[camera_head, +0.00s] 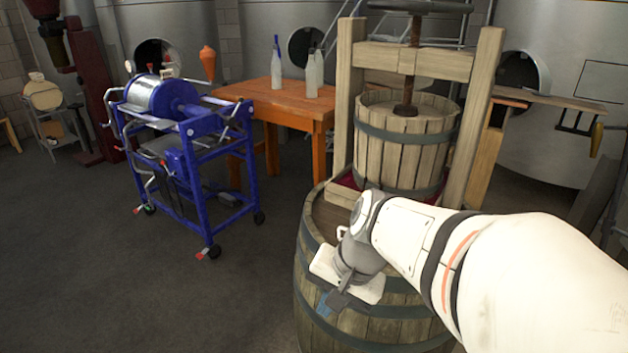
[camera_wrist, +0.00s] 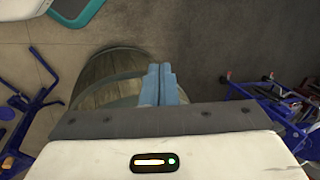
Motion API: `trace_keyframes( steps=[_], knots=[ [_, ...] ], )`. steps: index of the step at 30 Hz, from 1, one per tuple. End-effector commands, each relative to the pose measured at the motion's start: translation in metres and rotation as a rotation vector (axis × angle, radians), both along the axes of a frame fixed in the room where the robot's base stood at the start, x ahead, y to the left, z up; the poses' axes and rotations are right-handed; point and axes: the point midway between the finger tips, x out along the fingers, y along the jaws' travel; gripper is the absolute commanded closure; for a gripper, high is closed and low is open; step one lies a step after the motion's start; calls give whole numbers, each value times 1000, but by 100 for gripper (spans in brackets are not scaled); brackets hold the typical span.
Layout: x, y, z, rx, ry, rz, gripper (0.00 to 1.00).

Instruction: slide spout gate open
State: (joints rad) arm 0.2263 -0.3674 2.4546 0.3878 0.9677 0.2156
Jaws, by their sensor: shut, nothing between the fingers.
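The wooden press (camera_head: 404,140) has a slatted basket between two posts and stands on or just behind a big barrel (camera_head: 312,262). A pale wooden block (camera_head: 342,194) juts from the press's base at its front left; I cannot tell whether it is the spout or its gate. No gate is clearly visible, and my arm hides part of the press base. My gripper (camera_head: 325,303) is in front of the barrel, pointing down. In the wrist view its blue fingers (camera_wrist: 160,84) are together with nothing between them, and a barrel (camera_wrist: 112,78) shows behind them.
A blue wheeled machine (camera_head: 185,150) stands at the left. An orange table (camera_head: 270,102) with several bottles (camera_head: 314,75) is behind it. Steel tanks line the back. The dark floor (camera_head: 110,270) at the front left is clear. A teal-edged object (camera_wrist: 78,10) shows atop the wrist view.

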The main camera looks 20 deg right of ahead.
Motion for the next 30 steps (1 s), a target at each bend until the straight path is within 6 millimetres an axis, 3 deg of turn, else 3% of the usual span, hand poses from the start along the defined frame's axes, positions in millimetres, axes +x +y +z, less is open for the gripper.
trace_keyframes(
  steps=[1, 5, 9, 13, 16, 20, 30],
  knots=[
    [12, -8, -8, 116, 36, -183, 100],
    [50, -32, -5, 461, 100, -651, 100],
    [91, -87, 7, 846, 125, -1091, 100],
    [112, -149, 20, 1161, 115, -1378, 100],
    [117, -189, 28, 1343, 95, -1512, 100],
    [118, -219, 34, 1474, 76, -1593, 100],
    [118, -225, 37, 1507, 70, -1611, 100]
  ],
)
